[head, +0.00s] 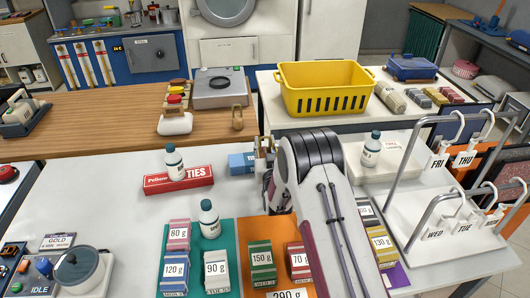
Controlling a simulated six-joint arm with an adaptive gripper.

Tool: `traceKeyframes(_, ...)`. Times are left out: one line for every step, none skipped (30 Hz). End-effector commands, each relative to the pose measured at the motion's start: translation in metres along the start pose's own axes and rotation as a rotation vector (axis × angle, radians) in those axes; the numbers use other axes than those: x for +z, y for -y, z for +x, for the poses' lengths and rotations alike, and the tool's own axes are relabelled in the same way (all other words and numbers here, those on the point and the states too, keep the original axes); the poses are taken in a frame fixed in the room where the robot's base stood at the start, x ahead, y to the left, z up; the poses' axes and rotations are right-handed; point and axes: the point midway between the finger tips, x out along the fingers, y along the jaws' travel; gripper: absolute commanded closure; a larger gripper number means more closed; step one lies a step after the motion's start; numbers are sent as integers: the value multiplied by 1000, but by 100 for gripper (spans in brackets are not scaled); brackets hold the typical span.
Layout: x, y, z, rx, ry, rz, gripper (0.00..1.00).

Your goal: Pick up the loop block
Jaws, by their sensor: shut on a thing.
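My gripper (267,163) is at the middle of the white table, left of my arm's pale rounded link. A small tan wooden piece with a loop-like outline (237,118) stands on the brown counter behind, apart from my gripper. I cannot tell whether the loop block is this piece or the held thing.
Several weight-labelled blocks (261,264) stand on coloured mats in front. A yellow basket (325,89) is behind; metal hanger rails (440,160) are right.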

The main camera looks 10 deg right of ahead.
Motion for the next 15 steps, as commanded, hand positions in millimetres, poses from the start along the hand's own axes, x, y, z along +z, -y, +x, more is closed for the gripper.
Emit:
traceKeyframes(0, 0, 0, 0, -1, 0, 100)
traceKeyframes(-1, 0, 0, 0, -1, 0, 100)
traceKeyframes(-1, 0, 0, 0, -1, 0, 100)
traceKeyframes(-2, 0, 0, 0, -1, 0, 100)
traceKeyframes(-2, 0, 0, 0, -1, 0, 100)
traceKeyframes(-4, 0, 0, 0, -1, 0, 100)
traceKeyframes(-5, 0, 0, 0, -1, 0, 100)
traceKeyframes(-6, 0, 0, 0, -2, 0, 100)
traceKeyframes(-9, 0, 0, 0, -2, 0, 100)
traceKeyframes(-11, 0, 0, 0, -2, 0, 100)
traceKeyframes(-13, 0, 0, 0, -2, 0, 100)
traceKeyframes(-16, 0, 0, 0, -2, 0, 100)
traceKeyframes(-18, 0, 0, 0, -2, 0, 100)
traceKeyframes(-21, 0, 0, 0, -2, 0, 100)
traceKeyframes(-26, 0, 0, 0, -3, 0, 100)
